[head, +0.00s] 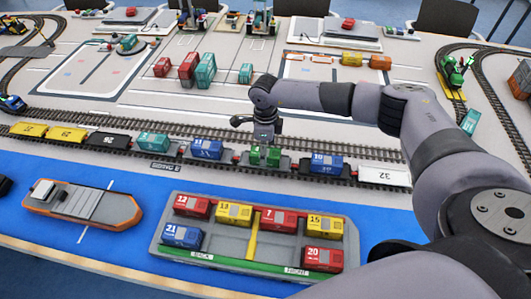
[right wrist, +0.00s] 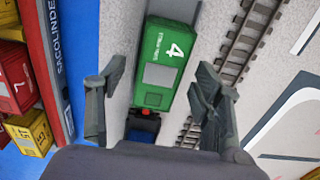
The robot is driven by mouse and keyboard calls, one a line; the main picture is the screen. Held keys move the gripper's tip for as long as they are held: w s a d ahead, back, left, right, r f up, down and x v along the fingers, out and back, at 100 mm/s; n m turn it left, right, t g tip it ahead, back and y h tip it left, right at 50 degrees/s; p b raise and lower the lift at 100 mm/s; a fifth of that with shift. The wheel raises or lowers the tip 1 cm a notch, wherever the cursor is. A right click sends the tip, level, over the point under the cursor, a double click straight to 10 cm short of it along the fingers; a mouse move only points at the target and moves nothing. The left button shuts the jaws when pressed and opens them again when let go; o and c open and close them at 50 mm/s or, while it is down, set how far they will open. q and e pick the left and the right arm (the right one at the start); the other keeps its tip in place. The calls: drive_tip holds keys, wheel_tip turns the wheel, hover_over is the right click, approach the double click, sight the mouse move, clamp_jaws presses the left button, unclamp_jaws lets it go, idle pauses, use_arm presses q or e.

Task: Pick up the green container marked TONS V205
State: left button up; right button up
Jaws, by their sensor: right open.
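A green container (head: 273,157) sits on a wagon of the train on the near track, partly hidden by my right gripper. In the right wrist view the green container (right wrist: 168,55) shows a large white 4 and small lettering that I cannot read surely. My right gripper (head: 264,146) is over it, pointing down. In the right wrist view its fingers (right wrist: 162,82) are apart, one on either side of the container's near end, with nothing held. I cannot tell the exact height gap. My left gripper is out of view.
Blue containers (head: 206,149) and (head: 326,163) ride on wagons either side. A teal container (head: 152,142) is further left on the train. A grey barge (head: 170,250) with red, yellow and blue containers lies in front. Other teal containers (head: 205,72) stand in the yard behind.

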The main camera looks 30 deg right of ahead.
drive_tip(key=shift+f, duration=0.6)
drive_tip(key=c, duration=1.3)
drive_tip(key=shift+r, duration=0.1)
